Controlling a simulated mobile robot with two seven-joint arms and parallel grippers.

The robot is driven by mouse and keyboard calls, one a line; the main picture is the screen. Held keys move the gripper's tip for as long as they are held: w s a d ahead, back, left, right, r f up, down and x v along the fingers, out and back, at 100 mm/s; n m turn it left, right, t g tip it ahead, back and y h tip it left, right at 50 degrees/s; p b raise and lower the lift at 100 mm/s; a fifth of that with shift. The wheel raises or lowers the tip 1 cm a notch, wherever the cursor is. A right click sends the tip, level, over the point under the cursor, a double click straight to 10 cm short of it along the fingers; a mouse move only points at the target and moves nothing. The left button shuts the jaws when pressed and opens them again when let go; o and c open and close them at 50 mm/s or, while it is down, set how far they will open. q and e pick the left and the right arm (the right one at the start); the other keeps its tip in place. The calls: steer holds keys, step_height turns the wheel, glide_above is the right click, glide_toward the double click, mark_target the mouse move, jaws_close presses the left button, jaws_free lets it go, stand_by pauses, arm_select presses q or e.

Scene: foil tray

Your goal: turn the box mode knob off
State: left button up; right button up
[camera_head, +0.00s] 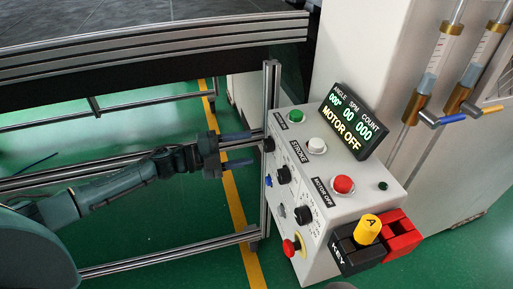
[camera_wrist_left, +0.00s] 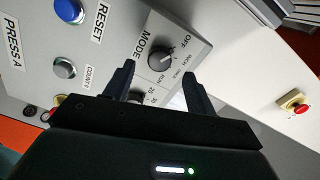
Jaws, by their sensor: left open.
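The white control box (camera_head: 318,262) stands in the middle of the head view. In the left wrist view the dark round MODE knob (camera_wrist_left: 160,57) sits on the grey panel, with OFF and other positions printed beside it. Its exact pointer direction is too small to tell. A dark knob near my fingertips in the head view appears to be this one (camera_head: 268,144). My left gripper (camera_head: 245,149) is open, its two fingers pointing at the panel's far end. In the left wrist view the fingers (camera_wrist_left: 158,82) reach either side below the MODE knob, apart from it. My right gripper is out of view.
A second knob (camera_wrist_left: 135,96) is partly hidden between the fingers. A blue RESET button (camera_wrist_left: 68,11) and a grey button (camera_wrist_left: 65,68) are nearby. A display (camera_head: 348,120) reads MOTOR OFF. Metal rails (camera_head: 170,262) run left of the box, with a post (camera_head: 267,215) beside it.

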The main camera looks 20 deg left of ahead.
arm_select(q)
steer(key=b+v, duration=0.1)
steer(key=v, duration=0.7)
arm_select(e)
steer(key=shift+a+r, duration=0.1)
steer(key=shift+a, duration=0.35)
arm_select(q)
steer(key=s+d+f+n+t+y+p, duration=0.2)
steer(key=s+d+f+n+t+y, duration=0.25)
steer(key=d+f+n, duration=0.45)
steer(key=s+d+f+n+g+y, duration=0.1)
steer(key=s+f+n+g+y, duration=0.1)
steer(key=s+n, duration=0.5)
steer(key=s+d+f+n+g+y+p, duration=0.1)
steer(key=s+d+f+n+y, duration=0.1)
steer(key=s+n, duration=0.5)
steer(key=f+y, duration=0.1)
steer(key=y, duration=0.1)
steer(key=shift+s+d+g+y+p, duration=0.15)
steer(key=shift+d+g+y+p, duration=0.05)
steer(key=shift+g+y+p, duration=0.15)
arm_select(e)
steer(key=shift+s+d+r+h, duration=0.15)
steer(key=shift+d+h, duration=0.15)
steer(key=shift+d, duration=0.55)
arm_select(q)
steer(key=shift+f, duration=0.15)
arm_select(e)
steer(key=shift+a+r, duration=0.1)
